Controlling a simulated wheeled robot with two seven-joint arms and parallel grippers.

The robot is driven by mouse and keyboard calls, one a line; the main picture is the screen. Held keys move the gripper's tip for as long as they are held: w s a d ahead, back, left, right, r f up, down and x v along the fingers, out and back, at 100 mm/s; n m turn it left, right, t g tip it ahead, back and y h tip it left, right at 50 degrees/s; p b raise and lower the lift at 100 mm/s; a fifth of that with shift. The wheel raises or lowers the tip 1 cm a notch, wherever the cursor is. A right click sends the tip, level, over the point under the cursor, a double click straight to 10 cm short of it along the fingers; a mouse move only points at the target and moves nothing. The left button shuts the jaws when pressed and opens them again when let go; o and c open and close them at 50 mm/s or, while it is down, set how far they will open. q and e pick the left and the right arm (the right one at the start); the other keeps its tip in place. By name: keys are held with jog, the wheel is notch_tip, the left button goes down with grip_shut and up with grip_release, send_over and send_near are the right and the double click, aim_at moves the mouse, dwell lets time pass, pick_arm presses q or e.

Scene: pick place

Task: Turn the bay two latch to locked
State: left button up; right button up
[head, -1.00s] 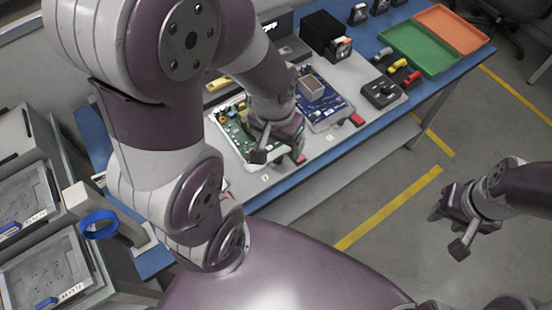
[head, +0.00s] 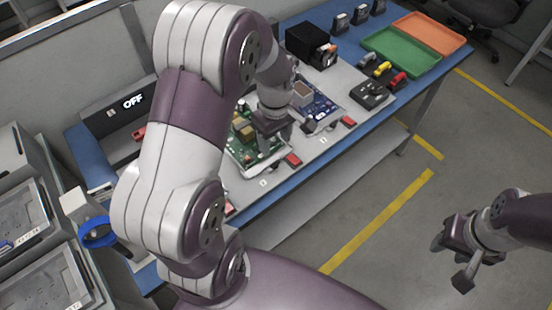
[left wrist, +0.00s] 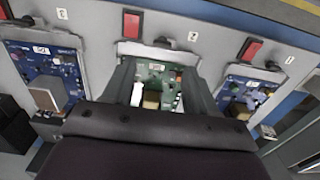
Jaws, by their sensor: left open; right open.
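Three bays in a grey panel each hold a circuit board. The middle one, which I take as bay two, holds a green board (head: 243,151), also centred in the left wrist view (left wrist: 152,76). My right gripper (head: 458,258) is open and empty over the floor at right.
A blue board (head: 322,104) lies to the right. A black box (head: 312,43), green tray (head: 401,50) and orange tray (head: 430,32) stand farther back. An OFF display (head: 132,101) is at left.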

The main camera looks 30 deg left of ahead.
aim_at(275, 163)
pick_arm(q)
jog(key=f, duration=0.8)
jog(key=shift+s, duration=0.2)
jog(key=shift+s+r, duration=0.1)
jog(key=c, duration=1.1)
